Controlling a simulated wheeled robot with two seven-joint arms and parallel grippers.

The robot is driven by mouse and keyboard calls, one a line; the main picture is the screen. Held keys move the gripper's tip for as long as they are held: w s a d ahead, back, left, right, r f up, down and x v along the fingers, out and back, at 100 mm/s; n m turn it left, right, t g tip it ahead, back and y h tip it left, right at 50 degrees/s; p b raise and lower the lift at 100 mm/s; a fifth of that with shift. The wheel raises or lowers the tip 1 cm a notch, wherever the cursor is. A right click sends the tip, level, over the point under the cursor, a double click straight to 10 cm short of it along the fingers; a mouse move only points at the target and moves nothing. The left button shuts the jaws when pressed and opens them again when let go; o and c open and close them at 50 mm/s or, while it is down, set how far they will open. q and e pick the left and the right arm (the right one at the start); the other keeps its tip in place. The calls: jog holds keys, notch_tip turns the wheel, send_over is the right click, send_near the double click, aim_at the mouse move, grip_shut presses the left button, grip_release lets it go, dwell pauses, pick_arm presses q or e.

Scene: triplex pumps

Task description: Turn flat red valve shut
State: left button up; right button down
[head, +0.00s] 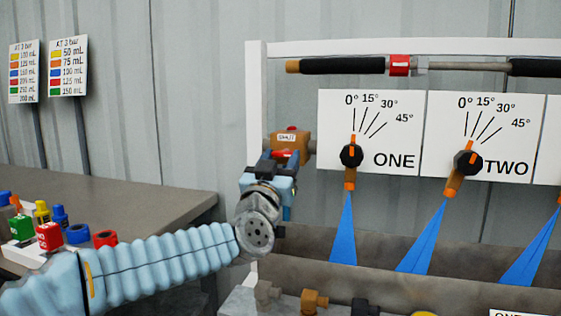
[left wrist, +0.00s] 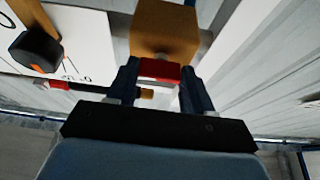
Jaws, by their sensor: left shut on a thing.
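The flat red valve handle (head: 284,153) is on an orange-brown valve body (head: 291,140) at the left end of the pump rig. The body carries a small white label that seems to read "SHUT". My left gripper (head: 280,157) is at the handle, below and in front of the body. In the left wrist view, its two dark blue fingers (left wrist: 158,82) stand on either side of the red handle (left wrist: 158,70), shut on it. The valve body (left wrist: 163,30) shows just beyond. The fingers partly hide the handle in the head view. My right gripper is not in view.
Dial panels ONE (head: 394,160) and TWO (head: 507,168) stand right of the valve, with black knobs and blue jets beneath. A pipe with a red collar (head: 400,65) runs above. A grey table (head: 130,190) at left holds several coloured fittings.

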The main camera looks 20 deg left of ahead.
pick_arm(q)
jog(key=shift+n+y, duration=0.4)
jog(key=shift+n, duration=0.2)
jog(key=n+y, duration=0.2)
jog(key=n, duration=0.2)
jog(key=shift+d, duration=0.15)
jog(key=n+y, duration=0.1)
jog(key=n, duration=0.2)
jog(key=n+g+y, duration=0.1)
jog(key=n, duration=0.2)
jog(key=shift+d+r+n+g+y, duration=0.2)
jog(key=shift+n+g+y, duration=0.1)
jog(key=shift+y, duration=0.1)
jog(key=n+g+y+p, duration=0.1)
jog(key=n, duration=0.2)
jog(key=n+g+p, duration=0.1)
jog(key=n, duration=0.3)
jog(key=shift+d+r+g+y, duration=0.1)
jog(key=shift+r+g+y, duration=0.1)
jog(key=shift+g+y, duration=0.15)
jog(key=shift+n+g+p, duration=0.65)
jog(key=shift+n+p, duration=0.25)
jog(key=shift+n, duration=1.1)
jog(key=o, duration=1)
jog(key=shift+o, duration=0.2)
jog(key=shift+s, duration=0.1)
